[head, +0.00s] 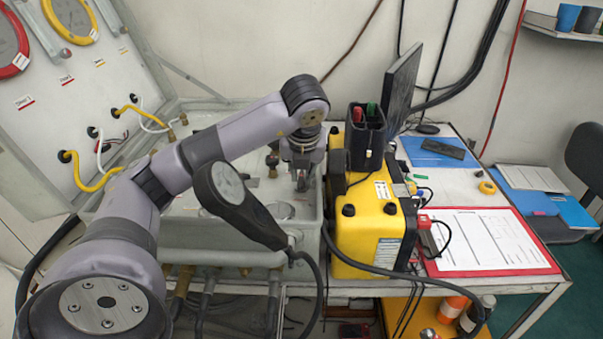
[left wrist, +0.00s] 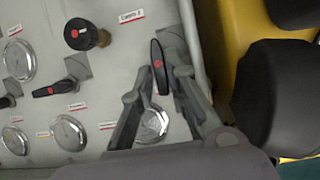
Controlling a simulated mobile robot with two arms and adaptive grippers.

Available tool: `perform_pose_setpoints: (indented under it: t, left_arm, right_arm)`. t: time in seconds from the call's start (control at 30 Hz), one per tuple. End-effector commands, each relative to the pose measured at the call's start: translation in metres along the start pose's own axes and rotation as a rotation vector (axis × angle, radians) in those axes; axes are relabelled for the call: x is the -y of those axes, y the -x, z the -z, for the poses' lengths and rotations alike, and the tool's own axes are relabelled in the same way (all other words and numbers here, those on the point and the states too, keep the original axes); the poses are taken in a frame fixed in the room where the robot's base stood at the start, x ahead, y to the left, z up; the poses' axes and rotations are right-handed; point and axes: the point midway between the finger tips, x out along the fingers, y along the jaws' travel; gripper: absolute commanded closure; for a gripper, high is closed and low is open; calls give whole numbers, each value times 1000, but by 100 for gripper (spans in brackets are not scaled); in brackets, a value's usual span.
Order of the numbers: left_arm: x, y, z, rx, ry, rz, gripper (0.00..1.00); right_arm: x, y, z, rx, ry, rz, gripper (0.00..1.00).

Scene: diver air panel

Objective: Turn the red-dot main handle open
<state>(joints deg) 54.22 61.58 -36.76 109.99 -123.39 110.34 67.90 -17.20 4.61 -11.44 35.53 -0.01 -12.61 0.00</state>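In the left wrist view a black bar handle with a red dot (left wrist: 159,67) stands upright in the picture on the pale panel. My left gripper (left wrist: 154,72) is open, with one finger on each side of this handle; whether either finger touches it I cannot tell. In the head view my left gripper (head: 301,184) reaches down to the right end of the panel, and the handle there is hard to make out. A second red-dot bar handle (left wrist: 55,88) and a round red-dot knob (left wrist: 87,34) are left of the gripper. My right gripper is not in view.
A yellow case (head: 362,230) stands close to the right of the gripper. A dark paddle-shaped item (head: 235,200) with a cable shows in front of the panel. Gauges (left wrist: 68,132) surround the handles. A monitor (head: 402,82) and red clipboard (head: 485,240) are farther right.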

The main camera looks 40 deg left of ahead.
Motion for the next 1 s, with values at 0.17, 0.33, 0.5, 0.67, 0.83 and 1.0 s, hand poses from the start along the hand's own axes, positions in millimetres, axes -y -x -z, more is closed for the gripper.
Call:
perform_pose_setpoints:
  t: [0.17,0.33,0.5,0.67,0.83,1.0]
  left_arm:
    - [0,0,0,-1,-1,0,71]
    - [0,0,1,-2,-2,-1,69]
    - [0,0,1,-2,-2,0,69]
    - [1,15,0,1,-1,2,69]
    - [1,42,-2,5,-3,3,69]
    - [-1,62,-1,4,0,0,69]
  right_arm:
    - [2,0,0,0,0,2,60]
    - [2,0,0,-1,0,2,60]
    - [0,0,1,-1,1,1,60]
    - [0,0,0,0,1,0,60]
    - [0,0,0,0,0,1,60]
    - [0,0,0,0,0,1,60]
